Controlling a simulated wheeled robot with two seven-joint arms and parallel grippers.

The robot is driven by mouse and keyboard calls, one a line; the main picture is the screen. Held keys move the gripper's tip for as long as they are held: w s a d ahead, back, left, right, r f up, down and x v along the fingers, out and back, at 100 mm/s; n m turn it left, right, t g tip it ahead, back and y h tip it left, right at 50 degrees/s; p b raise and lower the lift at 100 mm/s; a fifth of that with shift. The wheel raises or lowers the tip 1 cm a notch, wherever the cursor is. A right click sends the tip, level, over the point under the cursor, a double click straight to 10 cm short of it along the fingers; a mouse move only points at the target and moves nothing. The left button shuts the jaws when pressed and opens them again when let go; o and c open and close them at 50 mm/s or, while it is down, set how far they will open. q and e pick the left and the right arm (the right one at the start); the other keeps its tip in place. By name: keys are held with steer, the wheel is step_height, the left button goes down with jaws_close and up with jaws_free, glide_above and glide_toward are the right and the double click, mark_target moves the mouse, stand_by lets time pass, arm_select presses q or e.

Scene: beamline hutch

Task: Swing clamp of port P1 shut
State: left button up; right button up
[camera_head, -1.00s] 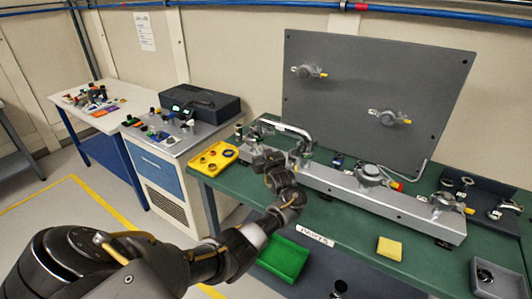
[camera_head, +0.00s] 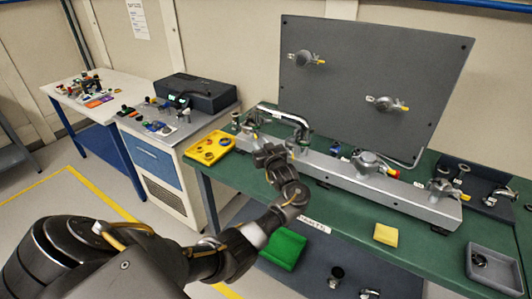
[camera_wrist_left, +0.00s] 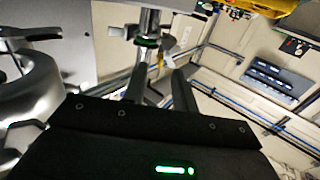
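My left gripper (camera_head: 268,155) is at the left end of the long grey manifold rail (camera_head: 340,178), in front of a bent metal pipe (camera_head: 288,117) and a port fitting (camera_head: 250,128). In the left wrist view its two dark fingers (camera_wrist_left: 160,88) stand apart. Beyond them are a metal tube with a green ring (camera_wrist_left: 147,42) and a small yellow-tipped lever (camera_wrist_left: 160,60); I see no contact. Other clamps with yellow or red tips sit on the rail's middle (camera_head: 370,163) and right end (camera_head: 443,188). No P1 label is readable. My right gripper is out of view.
A grey upright panel (camera_head: 372,65) with two clamps stands behind the rail. A yellow tray (camera_head: 222,140) lies left of the gripper.

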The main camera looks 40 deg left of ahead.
arm_select(q)
steer(key=b+v, duration=0.1)
steer(key=v, duration=0.6)
